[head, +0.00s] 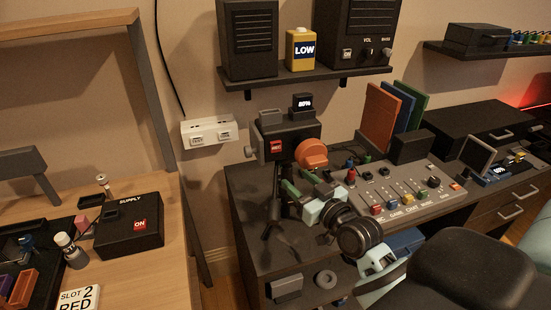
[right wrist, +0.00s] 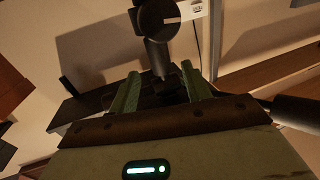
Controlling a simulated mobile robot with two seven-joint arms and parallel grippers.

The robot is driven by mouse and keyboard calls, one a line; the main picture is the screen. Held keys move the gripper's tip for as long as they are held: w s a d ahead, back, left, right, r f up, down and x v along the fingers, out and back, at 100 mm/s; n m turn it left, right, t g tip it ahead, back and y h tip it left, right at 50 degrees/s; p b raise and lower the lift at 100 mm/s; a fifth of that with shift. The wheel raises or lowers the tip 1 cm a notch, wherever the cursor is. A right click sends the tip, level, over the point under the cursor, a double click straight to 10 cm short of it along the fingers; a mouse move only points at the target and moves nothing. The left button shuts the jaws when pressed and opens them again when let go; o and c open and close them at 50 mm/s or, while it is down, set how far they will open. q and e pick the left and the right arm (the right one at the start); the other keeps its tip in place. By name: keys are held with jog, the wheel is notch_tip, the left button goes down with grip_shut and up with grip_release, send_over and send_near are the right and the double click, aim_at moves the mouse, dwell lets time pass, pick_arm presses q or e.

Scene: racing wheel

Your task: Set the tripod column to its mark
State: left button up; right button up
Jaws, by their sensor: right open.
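The tripod (head: 274,208) stands on the dark desk, with a dark camera-like box (head: 290,135) bearing a red label on top and an orange disc (head: 311,153) at its right. My right gripper (head: 300,182) is beside the tripod's upper part, partly hiding it. In the right wrist view the green fingers (right wrist: 160,72) are apart, with a dark upright column (right wrist: 158,52) seen between their tips. I cannot tell whether they touch it. Above it is a round dark knob (right wrist: 160,18) with a white line. The column's mark cannot be made out. My left gripper is out of view.
A control panel (head: 405,196) with sliders and knobs lies right of my right gripper. Orange, green and blue upright panels (head: 380,118) stand behind it. A shelf (head: 305,77) with speakers hangs above. A wooden table (head: 165,255) with a supply box (head: 130,226) is at left.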

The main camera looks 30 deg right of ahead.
aim_at(283, 167)
jog(key=shift+w+a, duration=0.15)
jog(key=shift+w, duration=3.65)
grip_shut()
